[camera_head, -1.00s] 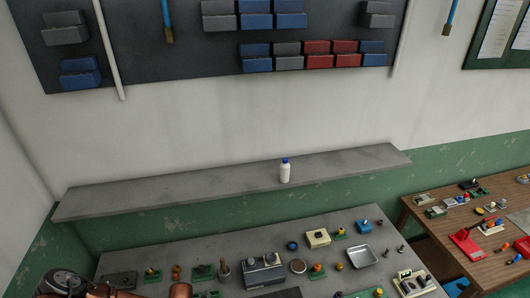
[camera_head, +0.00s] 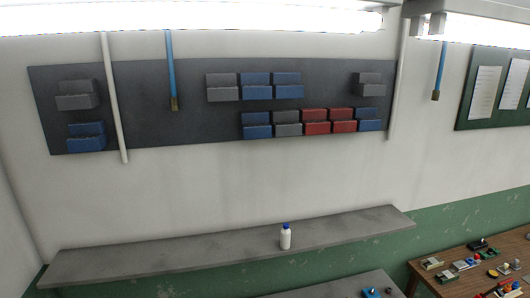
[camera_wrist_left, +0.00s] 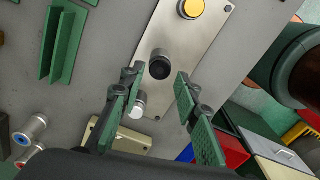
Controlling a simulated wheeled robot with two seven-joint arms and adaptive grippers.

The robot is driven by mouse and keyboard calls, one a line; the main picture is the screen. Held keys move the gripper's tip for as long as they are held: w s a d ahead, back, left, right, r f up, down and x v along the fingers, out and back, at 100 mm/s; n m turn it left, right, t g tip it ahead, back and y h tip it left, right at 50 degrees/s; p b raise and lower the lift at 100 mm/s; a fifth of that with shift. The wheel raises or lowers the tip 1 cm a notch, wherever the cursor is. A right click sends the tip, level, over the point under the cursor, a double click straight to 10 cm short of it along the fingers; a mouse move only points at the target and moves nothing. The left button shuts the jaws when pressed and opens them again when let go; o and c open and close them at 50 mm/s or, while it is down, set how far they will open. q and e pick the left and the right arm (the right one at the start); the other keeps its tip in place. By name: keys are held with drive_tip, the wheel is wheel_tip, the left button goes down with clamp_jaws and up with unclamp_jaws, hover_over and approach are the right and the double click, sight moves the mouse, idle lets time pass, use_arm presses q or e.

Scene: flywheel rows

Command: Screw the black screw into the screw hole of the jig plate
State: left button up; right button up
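In the left wrist view, my left gripper (camera_wrist_left: 161,82) is open, its two green-padded fingers apart with nothing held between them. Past the fingertips is a round black-topped piece with a silver collar (camera_wrist_left: 159,65), on a pale metal plate (camera_wrist_left: 200,45). I cannot tell whether this piece is the black screw or whether the plate is the jig plate. A yellow round button (camera_wrist_left: 191,8) sits on the same plate. A small white-ended cylinder (camera_wrist_left: 138,109) shows beside the left finger. No screw hole can be made out. My right gripper is in neither view.
Green angled parts (camera_wrist_left: 62,42) and silver cylinders with coloured ends (camera_wrist_left: 30,130) lie left of the plate. A red bin (camera_wrist_left: 222,145) is at lower right. In the head view, a shelf (camera_head: 180,250) holds a white bottle (camera_head: 286,238) below a bin board (camera_head: 200,120).

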use_arm(q)
drive_tip(key=n, duration=0.9)
drive_tip(key=shift+n, duration=0.3)
drive_tip(key=n, duration=1.7)
drive_tip(key=shift+n, duration=0.4)
drive_tip(key=shift+f, duration=0.1)
drive_tip(key=shift+f+b, duration=0.6)
drive_tip(key=shift+f, duration=0.85)
drive_tip(key=shift+c, duration=0.2)
